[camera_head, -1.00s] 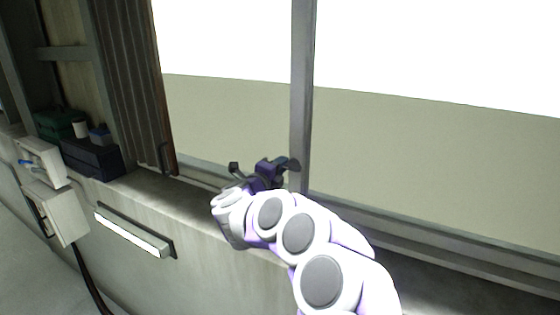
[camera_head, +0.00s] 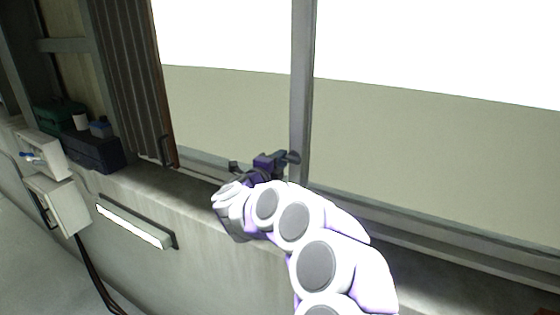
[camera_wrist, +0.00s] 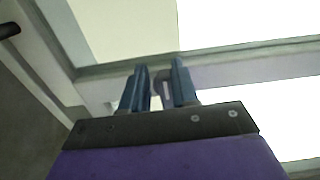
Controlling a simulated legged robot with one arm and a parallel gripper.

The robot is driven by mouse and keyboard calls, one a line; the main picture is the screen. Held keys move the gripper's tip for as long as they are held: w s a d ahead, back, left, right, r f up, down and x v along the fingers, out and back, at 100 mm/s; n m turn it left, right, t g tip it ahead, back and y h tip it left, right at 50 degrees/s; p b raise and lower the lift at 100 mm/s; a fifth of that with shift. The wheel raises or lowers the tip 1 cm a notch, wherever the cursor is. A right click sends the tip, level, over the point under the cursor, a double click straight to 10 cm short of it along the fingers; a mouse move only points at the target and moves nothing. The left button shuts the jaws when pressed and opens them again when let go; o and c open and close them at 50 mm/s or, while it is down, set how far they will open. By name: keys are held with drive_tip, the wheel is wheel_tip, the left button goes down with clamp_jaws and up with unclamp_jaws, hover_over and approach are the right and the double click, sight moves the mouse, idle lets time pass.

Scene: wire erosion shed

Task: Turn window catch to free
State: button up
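My gripper (camera_head: 284,160) is at the upright bar of the window frame (camera_head: 302,95), just above the sill. In the wrist view, my gripper (camera_wrist: 159,68) has its two dark blue fingers apart, pointing at the frame. A small pale piece with a dark slot (camera_wrist: 164,93) shows in the gap between the fingers. It may be the window catch, but it is mostly hidden and I cannot tell whether the fingers touch it. In the head view, my gripper and arm cover that spot, so no catch can be made out there.
The window sill (camera_head: 195,190) runs below the panes. A corrugated brown panel (camera_head: 130,80) stands at the left. Wall boxes (camera_head: 60,203) and a lit strip (camera_head: 133,226) are lower.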

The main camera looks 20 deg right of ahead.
drive_tip(key=shift+o, duration=1.4)
drive_tip(key=shift+w, duration=0.2)
drive_tip(key=shift+s, duration=0.1)
drive_tip(key=shift+r, duration=0.1)
drive_tip(key=b+v, duration=0.2)
drive_tip(key=v, duration=1.5)
drive_tip(key=shift+s+a, duration=0.1)
drive_tip(key=shift+a, duration=0.2)
